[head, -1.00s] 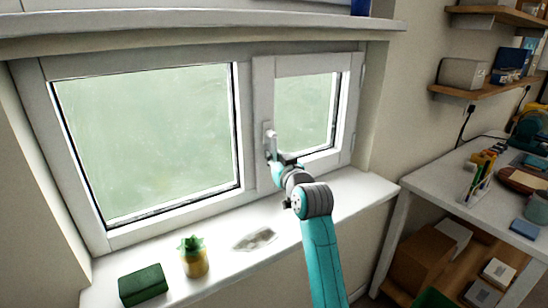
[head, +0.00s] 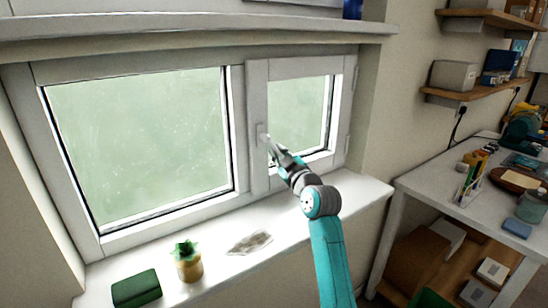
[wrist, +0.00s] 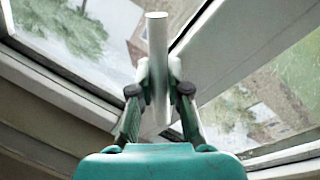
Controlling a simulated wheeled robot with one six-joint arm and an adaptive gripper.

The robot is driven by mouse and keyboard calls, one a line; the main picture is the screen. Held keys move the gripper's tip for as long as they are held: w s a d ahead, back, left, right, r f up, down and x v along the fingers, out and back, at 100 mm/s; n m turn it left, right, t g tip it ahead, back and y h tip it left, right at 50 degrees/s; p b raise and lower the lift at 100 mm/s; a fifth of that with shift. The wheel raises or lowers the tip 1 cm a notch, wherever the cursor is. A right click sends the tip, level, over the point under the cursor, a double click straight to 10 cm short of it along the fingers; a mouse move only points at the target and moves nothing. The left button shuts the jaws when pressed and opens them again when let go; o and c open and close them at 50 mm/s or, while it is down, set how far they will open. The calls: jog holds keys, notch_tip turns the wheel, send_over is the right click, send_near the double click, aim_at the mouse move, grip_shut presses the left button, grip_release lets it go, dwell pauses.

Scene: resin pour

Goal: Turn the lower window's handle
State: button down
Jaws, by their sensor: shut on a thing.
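The lower window has a wide left pane (head: 140,140) and a narrow right sash (head: 258,100). The white handle (head: 263,131) is on the left frame of that sash and slants down to the right. My gripper (head: 273,151) is shut on the handle's lower part. In the wrist view, the handle (wrist: 157,40) stands between the two fingers of my gripper (wrist: 158,88), its free end showing past the tips. The sash looks closed in its frame.
A white sill (head: 215,262) runs below, holding a green block (head: 136,289), a pineapple-shaped pot (head: 188,265) and a flat grey-brown piece (head: 249,243). A ledge (head: 190,25) juts out above. A cluttered desk (head: 425,180) stands at right.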

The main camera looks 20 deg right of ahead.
jog(key=shift+w+d+r+n, duration=0.15)
jog(key=shift+d+n, duration=0.1)
jog(key=shift+n, duration=0.3)
jog(key=shift+d+r+n, duration=0.15)
jog(key=shift+d+n, duration=0.05)
jog(key=shift+n, duration=0.35)
jog(key=n, duration=0.1)
jog(key=r+n+y, duration=0.1)
jog(key=d+n, duration=0.1)
jog(key=n, duration=0.1)
jog(key=shift+w+r, duration=0.2)
jog(key=shift+r, duration=0.1)
jog(key=n, duration=0.1)
jog(key=r+n+y, duration=0.1)
jog(key=n, duration=0.2)
jog(key=shift+d+r+y, duration=0.25)
jog(key=shift+r+y, duration=0.05)
jog(key=shift+w+r+n+y, duration=0.1)
jog(key=shift+r+n+y, duration=0.35)
jog(key=shift+n, duration=0.85)
jog(key=shift+r, duration=0.2)
jog(key=c, duration=1.1)
grip_release()
jog(key=v, duration=1.2)
jog(key=shift+f, duration=0.1)
